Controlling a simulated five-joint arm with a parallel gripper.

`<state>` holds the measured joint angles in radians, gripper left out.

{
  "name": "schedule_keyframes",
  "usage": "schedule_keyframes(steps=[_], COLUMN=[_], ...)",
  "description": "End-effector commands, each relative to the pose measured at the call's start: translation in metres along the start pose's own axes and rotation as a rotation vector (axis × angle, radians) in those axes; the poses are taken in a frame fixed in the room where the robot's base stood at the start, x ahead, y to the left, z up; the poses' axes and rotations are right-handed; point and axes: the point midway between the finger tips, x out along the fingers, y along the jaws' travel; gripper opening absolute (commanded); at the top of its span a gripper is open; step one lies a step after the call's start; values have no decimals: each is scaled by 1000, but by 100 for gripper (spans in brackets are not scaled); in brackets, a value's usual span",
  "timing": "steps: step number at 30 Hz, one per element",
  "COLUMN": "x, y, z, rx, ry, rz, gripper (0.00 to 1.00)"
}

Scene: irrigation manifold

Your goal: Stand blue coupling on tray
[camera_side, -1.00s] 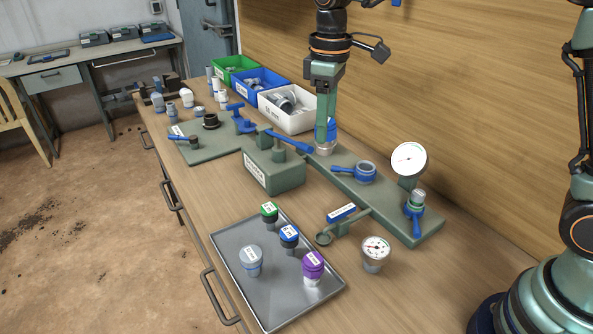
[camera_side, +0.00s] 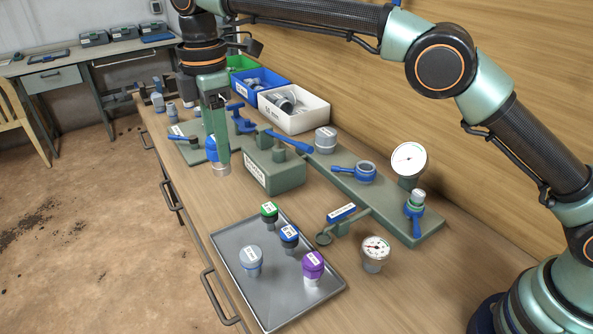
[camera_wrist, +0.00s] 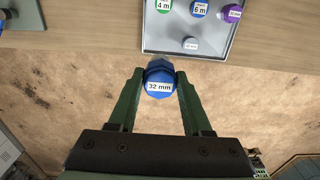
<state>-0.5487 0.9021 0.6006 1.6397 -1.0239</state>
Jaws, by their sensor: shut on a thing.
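The blue coupling (camera_wrist: 159,80) has a white "32 mm" label on its end and a grey lower part. My gripper (camera_wrist: 159,88) is shut on it, one finger on each side. In the side view my gripper (camera_side: 218,155) holds the coupling (camera_side: 218,161) upright in the air near the bench's front edge, left of the green block. The grey metal tray (camera_side: 228,243) lies at the front of the bench, apart from the coupling. It holds a green-topped, a blue-topped, a purple and a grey-blue fitting. In the wrist view the tray (camera_wrist: 215,52) is above the coupling.
A green block (camera_side: 273,176) and a long green base plate (camera_side: 390,208) with fittings stand behind the tray. A loose gauge (camera_side: 375,252) stands right of it. Green, blue and white bins (camera_side: 300,118) stand farther back. The tray has bare patches between its fittings.

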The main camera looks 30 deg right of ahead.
Motion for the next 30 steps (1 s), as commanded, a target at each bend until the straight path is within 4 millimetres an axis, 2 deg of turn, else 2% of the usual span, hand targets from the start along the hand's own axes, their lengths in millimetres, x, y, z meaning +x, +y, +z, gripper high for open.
schedule_keyframes(steps=[4, 15, 18, 30], x=[23, 114, 133, 169], y=[-1, -1, -1, 0], z=[0, 1, 1, 1], rx=[-1, 1, 2, 2], ry=[-2, -2, -1, -1], rz=[-3, -4, -2, -1], gripper=[0, 0, 0, 0])
